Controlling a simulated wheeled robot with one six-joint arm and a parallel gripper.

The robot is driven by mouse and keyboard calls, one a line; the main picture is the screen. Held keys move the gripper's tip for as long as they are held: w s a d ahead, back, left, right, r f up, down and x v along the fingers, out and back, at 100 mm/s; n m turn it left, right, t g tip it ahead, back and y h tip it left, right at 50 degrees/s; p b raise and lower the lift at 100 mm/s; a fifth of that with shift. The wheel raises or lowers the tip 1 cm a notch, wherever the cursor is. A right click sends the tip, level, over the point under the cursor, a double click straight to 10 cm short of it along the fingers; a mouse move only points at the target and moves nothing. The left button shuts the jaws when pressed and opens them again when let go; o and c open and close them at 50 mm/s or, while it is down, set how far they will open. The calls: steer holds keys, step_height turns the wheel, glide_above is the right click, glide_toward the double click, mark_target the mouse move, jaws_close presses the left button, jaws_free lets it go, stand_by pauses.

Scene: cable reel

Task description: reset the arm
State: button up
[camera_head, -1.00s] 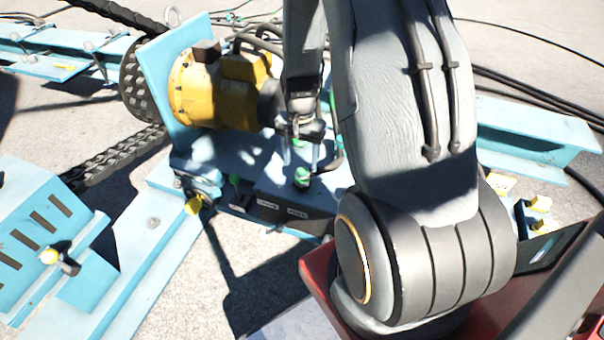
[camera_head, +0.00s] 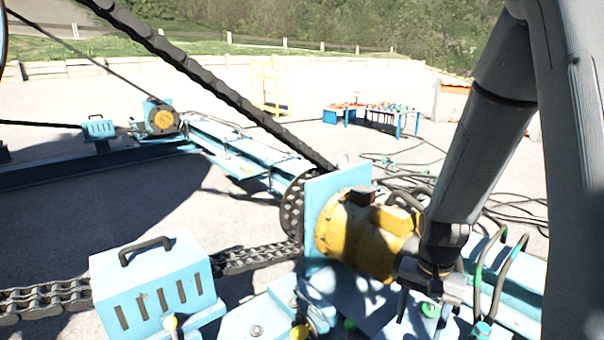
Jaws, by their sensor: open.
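My gripper (camera_head: 420,308) is at the lower right, at the end of my grey arm. It points down with its fingers apart and appears empty. It is in front of the yellow motor (camera_head: 365,236) and over the light blue machine frame.
A blue slotted cover (camera_head: 155,285) with a black handle stands at the lower left, beside a heavy chain (camera_head: 255,258). Another chain (camera_head: 220,78) slants up to the upper left. Cables lie on the ground at right. A table (camera_head: 372,115) stands far back on open ground.

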steer(key=s+a+r+n+p, duration=0.2)
steer(key=s+a+r+n, duration=0.1)
steer(key=r, duration=0.4)
steer(key=s+a+r+n+p, duration=0.1)
steer(key=s+a+r+n, duration=0.2)
steer(key=s+a+r, duration=0.2)
steer(key=s+r, duration=0.2)
steer(key=s, duration=0.1)
steer(key=shift+s+a+r+n+p, duration=0.25)
steer(key=shift+r+n+p, duration=0.05)
steer(key=shift+p, duration=0.05)
